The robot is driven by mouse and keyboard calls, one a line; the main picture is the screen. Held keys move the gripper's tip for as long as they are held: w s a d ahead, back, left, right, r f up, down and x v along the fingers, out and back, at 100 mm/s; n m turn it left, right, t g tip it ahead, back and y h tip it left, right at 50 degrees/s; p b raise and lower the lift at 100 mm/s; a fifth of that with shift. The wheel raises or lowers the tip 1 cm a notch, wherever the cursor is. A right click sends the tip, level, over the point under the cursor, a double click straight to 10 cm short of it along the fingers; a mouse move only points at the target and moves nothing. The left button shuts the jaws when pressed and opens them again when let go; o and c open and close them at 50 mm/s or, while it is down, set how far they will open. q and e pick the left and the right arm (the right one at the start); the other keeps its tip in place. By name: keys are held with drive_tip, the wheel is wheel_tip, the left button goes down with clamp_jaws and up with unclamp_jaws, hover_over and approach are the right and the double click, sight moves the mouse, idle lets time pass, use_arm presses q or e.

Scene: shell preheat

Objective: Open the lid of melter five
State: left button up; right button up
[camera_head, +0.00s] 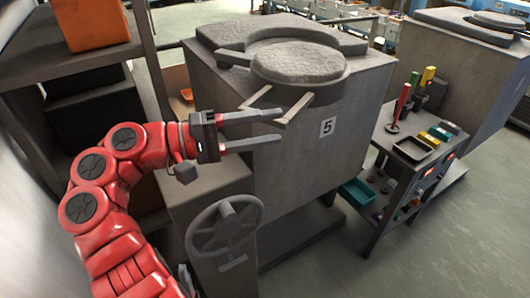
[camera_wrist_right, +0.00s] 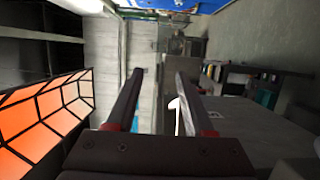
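Melter five (camera_head: 352,128) is a large grey block with a "5" plate (camera_head: 327,127) on its front. Its round grey lid (camera_head: 300,60) lies flat at the top front edge, and a two-pronged handle (camera_head: 299,108) sticks out from it. My right gripper (camera_head: 282,127) is open and empty, level, just in front of and slightly below the handle; the upper finger appears close to a handle prong, and contact cannot be told. My left gripper is not in view.
A handwheel (camera_head: 225,228) on a grey pedestal stands below my right gripper. A shelf with an orange box (camera_head: 92,24) is at the left. A side table with tools and a black tray (camera_head: 412,149) stands right of the melter. Another melter (camera_head: 462,75) is farther right.

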drive_tip(key=shift+s+a+r+b, duration=0.1)
drive_tip(key=shift+s+b, duration=0.35)
drive_tip(key=shift+s, duration=0.9)
drive_tip(key=shift+s+a+b, duration=0.1)
drive_tip(key=shift+s+b, duration=0.35)
drive_tip(key=shift+s, duration=0.85)
